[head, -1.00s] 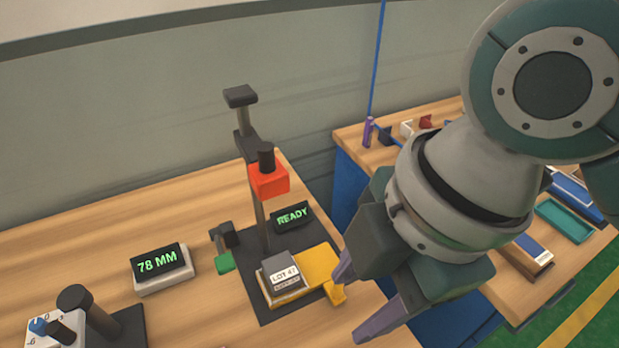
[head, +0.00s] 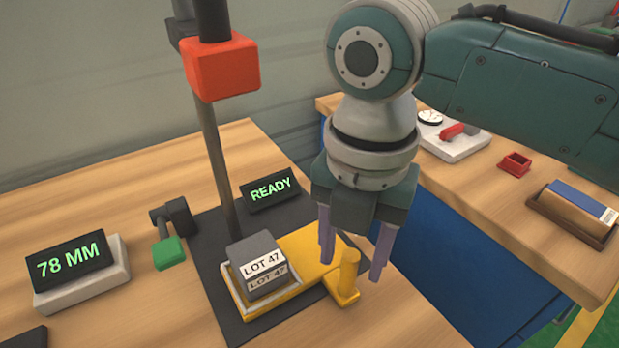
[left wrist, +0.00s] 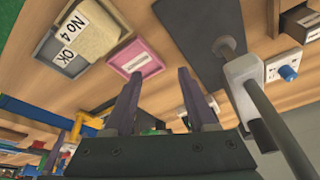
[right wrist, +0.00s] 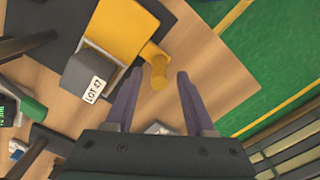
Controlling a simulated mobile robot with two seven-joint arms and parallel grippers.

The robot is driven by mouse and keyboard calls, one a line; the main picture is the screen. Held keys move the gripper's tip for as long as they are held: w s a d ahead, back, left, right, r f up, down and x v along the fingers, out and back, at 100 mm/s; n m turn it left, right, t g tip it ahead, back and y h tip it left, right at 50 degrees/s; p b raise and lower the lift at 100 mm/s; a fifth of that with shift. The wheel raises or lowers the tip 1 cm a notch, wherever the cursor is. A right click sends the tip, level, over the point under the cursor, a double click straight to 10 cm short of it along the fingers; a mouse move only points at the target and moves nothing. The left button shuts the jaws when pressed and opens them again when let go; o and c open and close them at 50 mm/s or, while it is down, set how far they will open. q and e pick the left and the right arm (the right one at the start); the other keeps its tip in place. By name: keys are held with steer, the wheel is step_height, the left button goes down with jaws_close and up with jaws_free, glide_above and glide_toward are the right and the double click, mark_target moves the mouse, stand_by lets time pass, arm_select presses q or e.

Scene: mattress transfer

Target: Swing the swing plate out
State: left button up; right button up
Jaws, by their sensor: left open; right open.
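The yellow swing plate (head: 305,252) lies on the dark base of the press, with a grey block labelled LOT 47 (head: 258,262) on its left part. A yellow upright handle (head: 348,272) stands at the plate's right end. My right gripper (head: 352,255) is open, with its purple fingers pointing down on either side of the handle in the head view. In the right wrist view the handle (right wrist: 158,72) shows just beyond and between the fingertips, with no contact visible. My left gripper (left wrist: 158,88) shows open and empty in its wrist view, above another part of the bench.
The red press head (head: 221,68) hangs on a post above the block. A READY display (head: 270,192) stands behind the plate, and a green-tipped lever (head: 167,252) and a 78 MM display (head: 80,275) stand to the left. Bare wood lies right of the handle.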

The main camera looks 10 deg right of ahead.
mark_target(349, 272)
steer(key=shift+f+b, duration=0.3)
steer(key=shift+f, duration=1.5)
jaws_close()
